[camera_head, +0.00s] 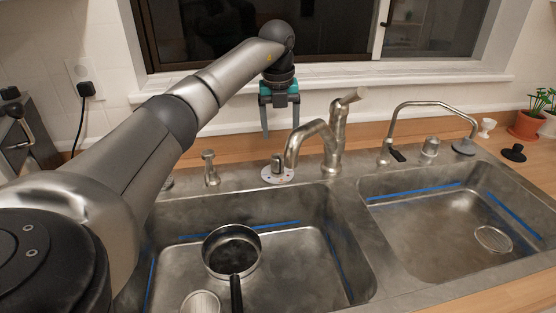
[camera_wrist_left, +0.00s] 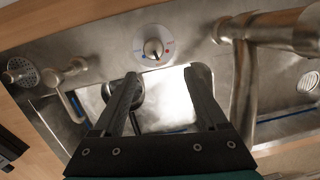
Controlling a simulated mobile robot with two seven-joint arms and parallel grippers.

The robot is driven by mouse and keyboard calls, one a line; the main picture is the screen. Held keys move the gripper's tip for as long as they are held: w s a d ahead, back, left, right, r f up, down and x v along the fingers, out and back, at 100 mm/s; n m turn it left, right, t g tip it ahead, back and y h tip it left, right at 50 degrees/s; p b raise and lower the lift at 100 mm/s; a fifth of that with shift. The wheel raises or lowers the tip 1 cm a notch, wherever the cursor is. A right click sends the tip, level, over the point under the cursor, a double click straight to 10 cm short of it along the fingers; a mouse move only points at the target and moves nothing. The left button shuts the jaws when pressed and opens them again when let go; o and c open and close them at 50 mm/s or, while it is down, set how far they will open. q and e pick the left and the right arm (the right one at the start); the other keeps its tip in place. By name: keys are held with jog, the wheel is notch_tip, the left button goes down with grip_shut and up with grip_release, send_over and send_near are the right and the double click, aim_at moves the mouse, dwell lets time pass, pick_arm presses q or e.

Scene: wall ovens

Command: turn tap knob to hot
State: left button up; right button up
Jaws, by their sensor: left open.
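The tap knob (camera_head: 277,166) is a small metal knob on a round white plate at the back rim of the left sink. In the left wrist view the knob (camera_wrist_left: 153,47) sits near the top middle; its plate carries small coloured marks, too small to read surely. My left gripper (camera_head: 281,132) is open and empty, fingers pointing down, above the knob and apart from it. In the left wrist view the fingertips (camera_wrist_left: 164,76) are spread, with the knob beyond them. The curved metal tap (camera_head: 322,138) stands just right of the knob. My right gripper is not in view.
A pan (camera_head: 232,251) lies in the left sink (camera_head: 300,270). The right sink (camera_head: 430,235) is empty. A small metal dispenser (camera_head: 210,170) stands left of the knob, and a thin arched spout (camera_head: 430,104) stands farther right. The window sill (camera_head: 400,77) runs behind.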

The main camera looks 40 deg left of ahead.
aim_at(277, 156)
pick_arm(q)
jog(key=s+a+r+m+t+h+b, duration=0.1)
jog(key=s+a+r+m+t+b, duration=0.2)
jog(key=m, duration=0.7)
jog(key=shift+m, duration=0.3)
jog(key=x, duration=0.6)
jog(key=s+x, duration=0.1)
jog(key=x, duration=0.2)
jog(key=shift+w+d+f+b, duration=0.1)
jog(key=shift+d+f+b, duration=0.05)
jog(key=shift+f+b, duration=0.25)
jog(key=f, duration=0.1)
jog(key=w+f, duration=0.1)
jog(key=f, duration=0.1)
jog(key=shift+w+d+f+h, duration=0.1)
jog(key=shift+w+f+h, duration=0.15)
jog(key=shift+f+h, duration=0.05)
jog(key=shift+w+f+b, duration=0.1)
jog(key=shift+f+b, duration=0.15)
jog(key=shift+b, duration=0.05)
jog(key=shift+w+f, duration=0.1)
jog(key=shift+f, duration=0.1)
grip_shut()
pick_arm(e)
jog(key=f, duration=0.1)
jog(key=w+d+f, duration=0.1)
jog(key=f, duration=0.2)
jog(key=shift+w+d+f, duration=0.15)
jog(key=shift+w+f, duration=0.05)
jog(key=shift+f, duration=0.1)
